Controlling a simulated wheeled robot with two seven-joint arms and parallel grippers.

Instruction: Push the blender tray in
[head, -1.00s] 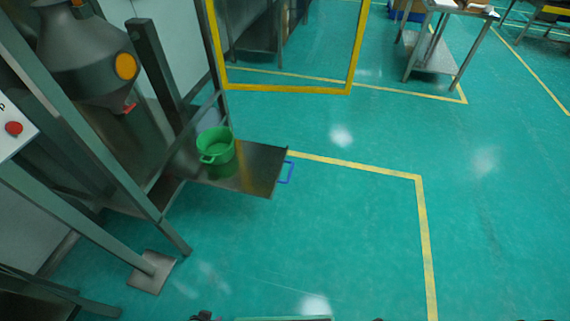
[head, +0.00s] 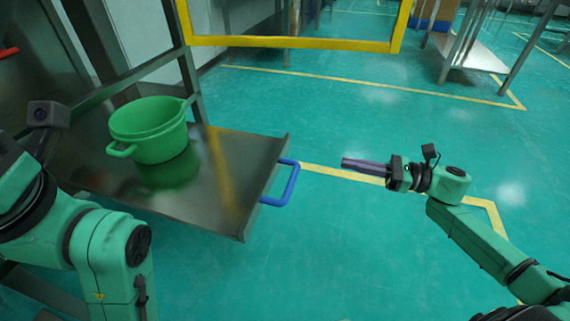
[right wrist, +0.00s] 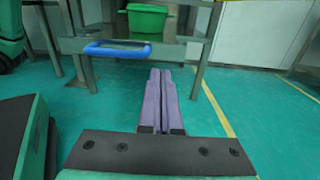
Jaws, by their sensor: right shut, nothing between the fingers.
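The tray (head: 232,165) is a flat metal shelf sticking out from the machine frame in the head view. A blue handle (head: 290,186) is fixed to its outer edge, and it also shows in the right wrist view (right wrist: 117,52). A green pot (head: 152,132) stands upright on the tray. My right gripper (head: 345,163) is shut and empty, its purple fingers pointing left toward the handle with a gap between. In the right wrist view its fingers (right wrist: 162,75) lie side by side, a little right of the handle. My left arm is at the left; its fingers are not visible.
A yellow frame (head: 290,42) stands behind the tray. A metal table (head: 470,60) is at the back right. Metal posts (head: 190,90) stand beside the tray. The green floor right of the tray is clear, with yellow lines.

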